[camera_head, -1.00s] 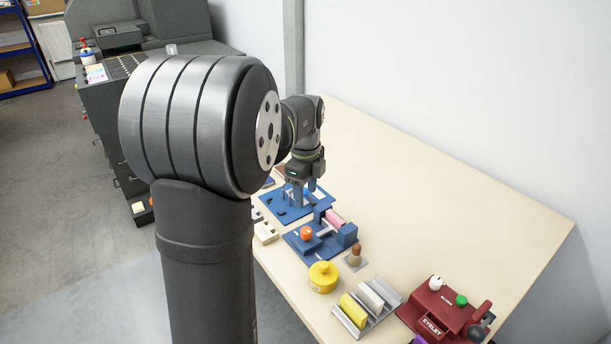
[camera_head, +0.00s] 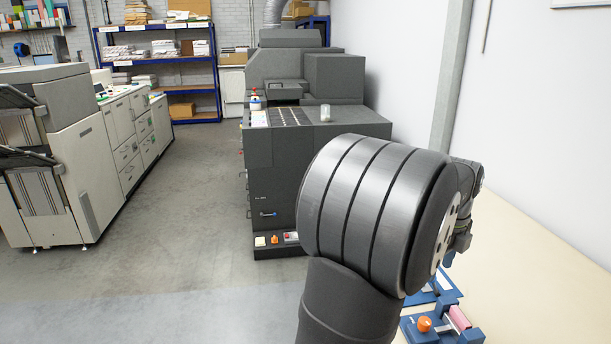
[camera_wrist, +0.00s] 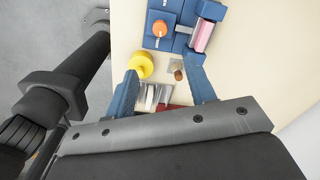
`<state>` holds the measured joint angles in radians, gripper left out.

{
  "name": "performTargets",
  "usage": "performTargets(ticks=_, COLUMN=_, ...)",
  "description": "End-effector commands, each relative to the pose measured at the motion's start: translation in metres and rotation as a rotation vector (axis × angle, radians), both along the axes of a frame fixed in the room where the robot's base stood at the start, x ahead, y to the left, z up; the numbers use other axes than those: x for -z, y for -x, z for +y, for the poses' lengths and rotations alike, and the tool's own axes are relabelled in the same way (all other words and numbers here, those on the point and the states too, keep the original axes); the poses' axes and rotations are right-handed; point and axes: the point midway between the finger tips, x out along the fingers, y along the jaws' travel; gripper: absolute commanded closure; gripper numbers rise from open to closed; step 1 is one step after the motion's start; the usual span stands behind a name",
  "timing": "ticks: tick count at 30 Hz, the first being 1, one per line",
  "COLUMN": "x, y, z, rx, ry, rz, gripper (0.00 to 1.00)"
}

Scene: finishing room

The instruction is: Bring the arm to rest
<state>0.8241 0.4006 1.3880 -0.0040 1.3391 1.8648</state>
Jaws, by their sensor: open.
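My gripper (camera_wrist: 161,67) is open and empty in the wrist view, with its two blue fingers apart above the table. Between and beyond the fingers show a yellow round pot (camera_wrist: 141,65) and a small wooden-handled piece (camera_wrist: 179,74) on a grey base. In the head view my arm's large dark joint fills the lower middle and hides most of the gripper. Part of the wrist shows at its right edge. A blue fixture (camera_head: 444,326) with an orange knob (camera_head: 424,324) and a pink roll (camera_head: 460,317) stands at the table's near edge.
The pale table (camera_head: 540,290) is bare toward the wall on the right. A dark grey machine (camera_head: 290,150) stands behind my arm. A light-coloured printer (camera_head: 60,150) stands at the left, blue shelves (camera_head: 160,68) at the back. The floor between is clear.

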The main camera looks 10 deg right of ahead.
Motion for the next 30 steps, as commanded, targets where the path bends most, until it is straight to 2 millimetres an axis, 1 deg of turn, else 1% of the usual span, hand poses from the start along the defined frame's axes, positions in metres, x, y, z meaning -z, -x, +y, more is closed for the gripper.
performTargets(ticks=5, x=0.018, y=0.0, z=0.0, rx=0.0, ry=-0.003, rz=0.003, gripper=0.5)
performTargets(ticks=8, x=0.036, y=0.0, z=0.0, rx=0.0, ry=-0.004, rz=0.004, gripper=0.5)
performTargets(ticks=18, x=0.105, y=0.0, z=-0.001, rx=0.0, ry=-0.005, rz=0.004, gripper=0.5)
performTargets(ticks=24, x=0.142, y=0.0, z=-0.001, rx=0.0, ry=-0.004, rz=0.003, gripper=0.5)
performTargets(ticks=27, x=0.156, y=-0.001, z=-0.001, rx=0.0, ry=-0.003, rz=0.003, gripper=0.5)
performTargets(ticks=30, x=0.166, y=-0.001, z=-0.002, rx=0.0, ry=-0.001, rz=0.002, gripper=0.5)
